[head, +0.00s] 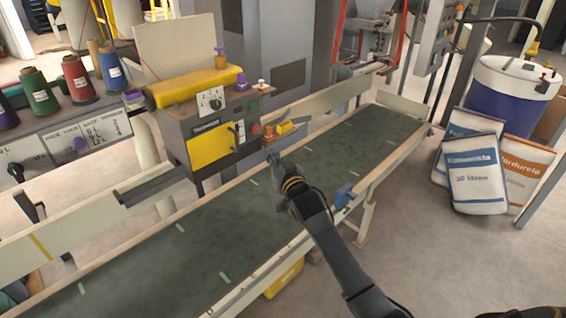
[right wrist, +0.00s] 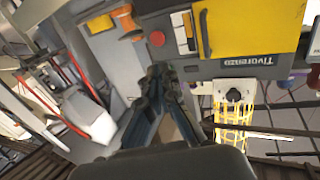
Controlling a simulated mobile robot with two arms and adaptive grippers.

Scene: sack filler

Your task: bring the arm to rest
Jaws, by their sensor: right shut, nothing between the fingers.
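My right arm reaches in from the bottom right of the head view. Its gripper (head: 271,153) is above the green conveyor belt (head: 215,222), close in front of the sewing machine's control box (head: 212,135). In the right wrist view the gripper (right wrist: 155,80) has its fingers together with nothing between them. The box shows there too, with its yellow panel (right wrist: 228,28) and a red button (right wrist: 180,35) just beyond the fingertips. I cannot tell whether the fingertips touch anything. My left gripper is not in view.
Several filled sacks (head: 475,172) lean by a blue and white drum (head: 512,90) at the right. Thread cones (head: 77,78) stand on a panel at the left. The conveyor rail (head: 265,270) runs under my arm.

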